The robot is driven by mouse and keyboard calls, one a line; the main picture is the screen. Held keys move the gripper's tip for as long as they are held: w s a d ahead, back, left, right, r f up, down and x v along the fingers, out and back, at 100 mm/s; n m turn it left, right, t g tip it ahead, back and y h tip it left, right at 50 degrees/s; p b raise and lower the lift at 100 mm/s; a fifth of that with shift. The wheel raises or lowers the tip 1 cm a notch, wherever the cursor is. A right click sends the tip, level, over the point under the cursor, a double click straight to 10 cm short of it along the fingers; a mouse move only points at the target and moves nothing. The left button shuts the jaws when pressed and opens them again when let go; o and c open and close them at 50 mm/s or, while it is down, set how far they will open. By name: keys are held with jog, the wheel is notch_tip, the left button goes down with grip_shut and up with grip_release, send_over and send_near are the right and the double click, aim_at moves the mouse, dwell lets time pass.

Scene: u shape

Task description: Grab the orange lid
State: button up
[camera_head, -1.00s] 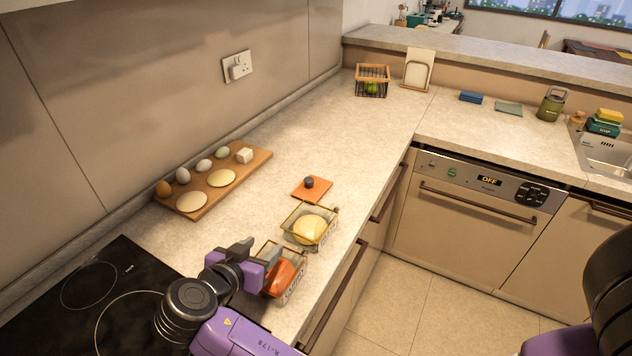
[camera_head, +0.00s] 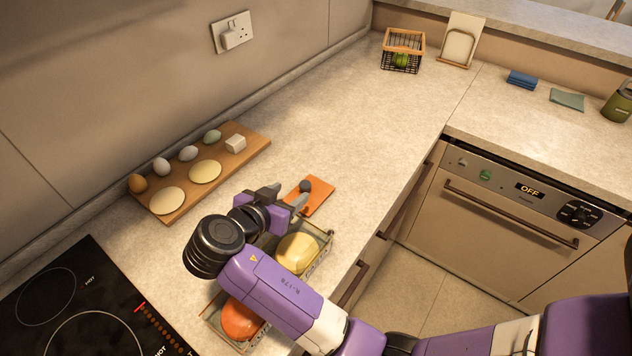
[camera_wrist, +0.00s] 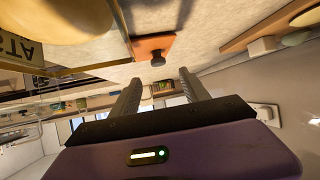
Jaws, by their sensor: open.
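The orange lid (camera_head: 318,196) is a flat square with a dark round knob (camera_head: 305,186). It lies on the counter past the glass containers. In the wrist view the orange lid (camera_wrist: 146,43) and its dark knob (camera_wrist: 158,59) show above and ahead of the fingers. My gripper (camera_head: 287,194) is open and empty, just left of the lid, and it hides the lid's left part in the head view. Its two fingers (camera_wrist: 160,87) point toward the lid in the wrist view, apart from the knob.
A glass container with a yellow item (camera_head: 297,252) and one with an orange item (camera_head: 240,320) stand under and beside my arm. A wooden board (camera_head: 236,159) with eggs and round discs lies left. A black hob (camera_head: 60,270) is at lower left. Counter beyond the lid is clear.

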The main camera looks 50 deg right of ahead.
aim_at(304, 185)
jog(key=p+x, duration=0.1)
jog(key=x, duration=0.2)
jog(key=shift+d, duration=0.25)
jog(key=shift+p+x, duration=0.7)
jog(key=shift+x, duration=1.55)
jog(key=shift+a+f, duration=0.15)
grip_shut()
